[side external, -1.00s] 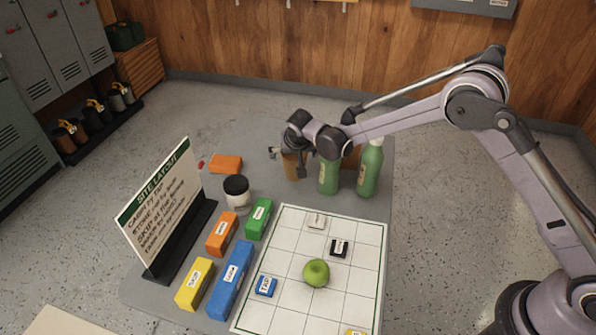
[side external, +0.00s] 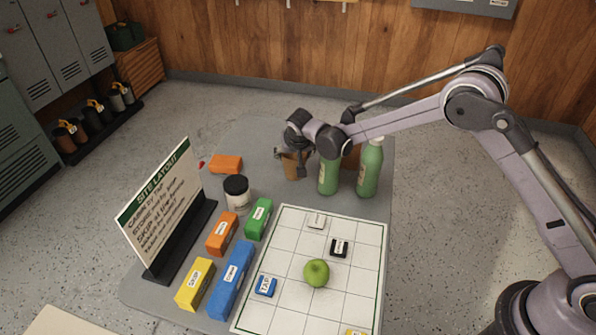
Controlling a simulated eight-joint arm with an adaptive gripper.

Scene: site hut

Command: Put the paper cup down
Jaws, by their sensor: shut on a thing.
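The paper cup (side external: 290,170) is brown and stands upright between the fingers of my gripper (side external: 292,166), at the back of the grey table. My gripper is shut on the cup, and its fingers and wrist hide part of it. The cup's base is at or close to the table top; I cannot tell whether it touches.
Two green bottles (side external: 328,174) (side external: 370,168) stand just right of the cup. An orange block (side external: 226,164) and a black-lidded jar (side external: 237,193) are to its left. A white grid board (side external: 350,228) with a green apple (side external: 316,272) lies in front. A sign (side external: 160,200) stands at left.

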